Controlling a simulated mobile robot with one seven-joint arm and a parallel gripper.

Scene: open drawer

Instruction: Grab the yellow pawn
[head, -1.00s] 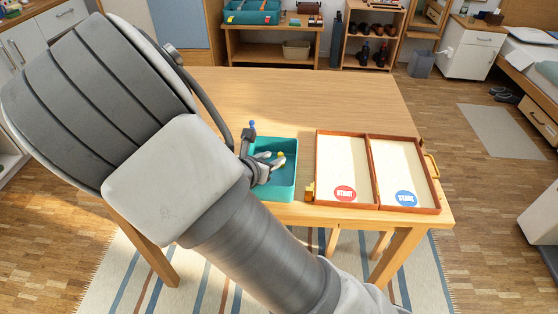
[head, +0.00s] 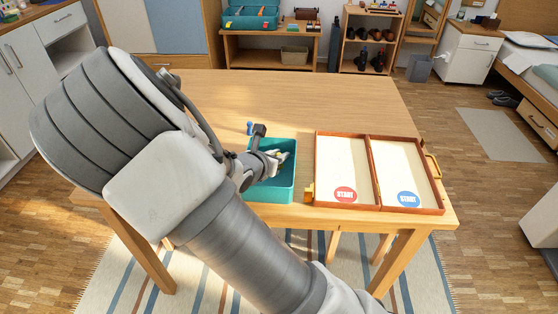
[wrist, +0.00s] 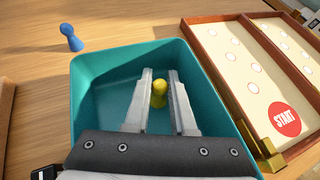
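The yellow pawn (wrist: 159,93) stands in the teal tray (wrist: 92,84), seen in the wrist view between the two fingers of my gripper (wrist: 161,85). The fingers are apart, with a visible gap on each side of the pawn, so my gripper is open. In the head view my gripper (head: 275,157) reaches into the tray (head: 284,186) from the left, and the pawn is mostly hidden by it. A blue pawn (wrist: 71,37) stands on the table outside the tray, also in the head view (head: 249,128).
A wooden folding game board (head: 374,176) with red and blue START circles and brass latches lies right of the tray, close to it. The tray walls rise around my fingers. The back of the table (head: 290,95) is clear.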

